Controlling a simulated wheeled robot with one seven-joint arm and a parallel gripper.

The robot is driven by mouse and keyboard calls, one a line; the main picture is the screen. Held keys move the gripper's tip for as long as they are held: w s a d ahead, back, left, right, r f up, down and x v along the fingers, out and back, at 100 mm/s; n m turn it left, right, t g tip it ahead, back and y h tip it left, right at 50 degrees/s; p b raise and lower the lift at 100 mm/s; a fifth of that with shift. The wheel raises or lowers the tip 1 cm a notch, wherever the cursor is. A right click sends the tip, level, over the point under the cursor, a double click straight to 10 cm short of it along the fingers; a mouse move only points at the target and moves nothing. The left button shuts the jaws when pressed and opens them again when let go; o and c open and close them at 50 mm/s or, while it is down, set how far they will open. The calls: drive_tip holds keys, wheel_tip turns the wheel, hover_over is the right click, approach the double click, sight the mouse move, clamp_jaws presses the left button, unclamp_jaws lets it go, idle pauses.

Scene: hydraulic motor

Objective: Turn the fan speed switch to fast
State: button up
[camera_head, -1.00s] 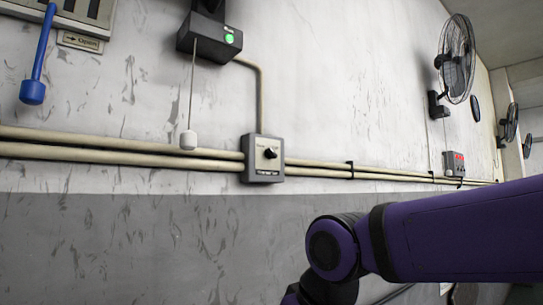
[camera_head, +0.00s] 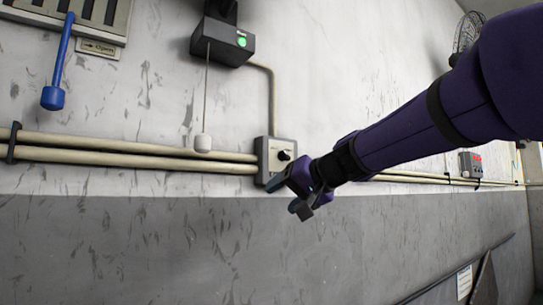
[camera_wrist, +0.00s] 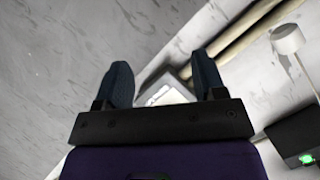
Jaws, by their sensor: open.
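The fan speed switch is a small grey box (camera_head: 264,160) on the wall with a black knob (camera_head: 285,155) on its pale face. My gripper (camera_head: 289,198) is open and empty, in front of the wall just below the box in the head view, partly covering its lower part. In the wrist view my two fingers (camera_wrist: 162,78) stand apart, and part of the switch box (camera_wrist: 168,88) shows between them, beyond the fingertips. The knob cannot be made out there. I see no contact between the fingers and the switch.
Two beige pipes (camera_head: 130,153) run along the wall at the box's height. A white pull-cord end (camera_head: 203,143) hangs left of the switch, under a black box with a green light (camera_head: 224,43). A blue lever (camera_head: 56,85) is at upper left.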

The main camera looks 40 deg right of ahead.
sight(285, 156)
drive_tip(key=w+d+r+m+t+h, duration=0.3)
drive_tip(key=d+r+t, duration=0.2)
drive_tip(key=d+r, duration=0.65)
drive_tip(key=w, duration=1)
drive_tip(key=shift+a, duration=0.25)
drive_tip(key=c, duration=0.9)
